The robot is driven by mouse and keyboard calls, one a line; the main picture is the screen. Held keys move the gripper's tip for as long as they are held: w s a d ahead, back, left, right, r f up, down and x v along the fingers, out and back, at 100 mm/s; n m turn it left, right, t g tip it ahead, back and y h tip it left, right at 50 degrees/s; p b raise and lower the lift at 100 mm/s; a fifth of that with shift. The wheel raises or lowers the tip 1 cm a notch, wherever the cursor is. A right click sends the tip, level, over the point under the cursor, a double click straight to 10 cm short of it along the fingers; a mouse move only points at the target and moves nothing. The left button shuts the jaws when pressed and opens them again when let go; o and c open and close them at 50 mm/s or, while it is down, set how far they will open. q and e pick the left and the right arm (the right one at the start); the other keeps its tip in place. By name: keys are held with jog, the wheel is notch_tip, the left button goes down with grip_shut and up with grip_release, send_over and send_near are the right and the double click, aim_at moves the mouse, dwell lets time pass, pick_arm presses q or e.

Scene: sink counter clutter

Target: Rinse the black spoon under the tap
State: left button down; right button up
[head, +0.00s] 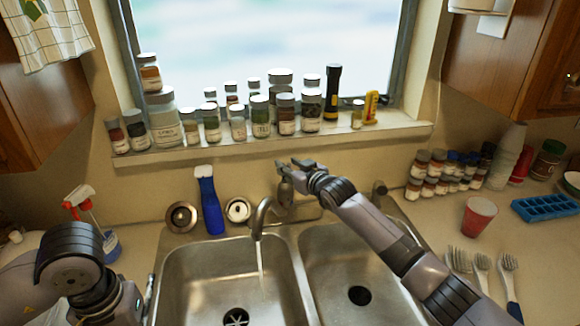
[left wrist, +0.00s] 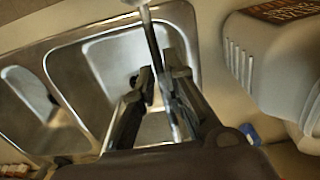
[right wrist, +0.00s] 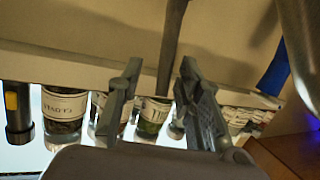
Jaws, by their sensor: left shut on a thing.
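The black spoon (left wrist: 156,48) shows in the left wrist view as a long dark, shiny shaft between the fingers of my left gripper (left wrist: 160,80). The gripper is shut on it, beside the left sink basin; its full shape is not clear. The tap (head: 263,212) stands behind the sink, and a thin stream of water (head: 261,262) falls from it into the left basin (head: 200,275). My right gripper (head: 296,168) is at the tap's handle (head: 285,190). In the right wrist view its fingers (right wrist: 160,92) are apart, on either side of a grey bar.
The right basin (head: 330,255) is empty. Several jars line the windowsill (head: 200,150).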

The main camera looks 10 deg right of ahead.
jog(key=shift+s, duration=0.3)
jog(key=v, duration=1.1)
jog(key=shift+s+r, duration=0.15)
jog(key=shift+d, duration=0.15)
